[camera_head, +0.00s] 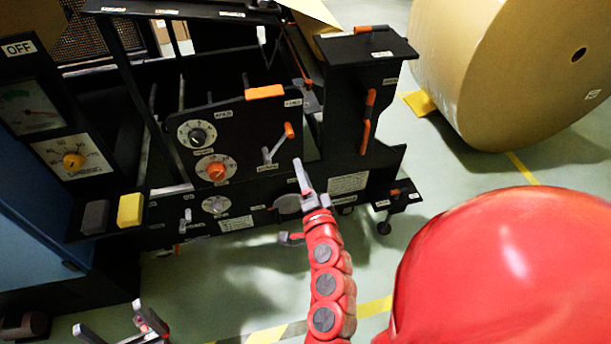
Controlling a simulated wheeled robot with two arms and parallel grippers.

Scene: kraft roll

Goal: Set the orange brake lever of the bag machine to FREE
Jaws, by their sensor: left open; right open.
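The black bag machine (330,95) stands across the upper left and middle. Its front has several orange-handled parts, and their labels are too small to read, so I cannot tell which is the brake lever. One is an orange-tipped lever (289,130) on a grey arm, slanting up to the right beside the dials. Upright orange handles (366,136) are on the right side post. A small orange lever (394,191) is on a low bracket at the right. My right gripper (306,186) is open and empty, below the orange-tipped lever. My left gripper (121,324) is open at the bottom left, away from the machine.
Dials (197,134) and an orange knob (216,171) are left of the orange-tipped lever. A blue cabinet (35,230) with gauges stands at the left. A large kraft roll (490,70) lies at the upper right. Green floor (215,285) is clear in front.

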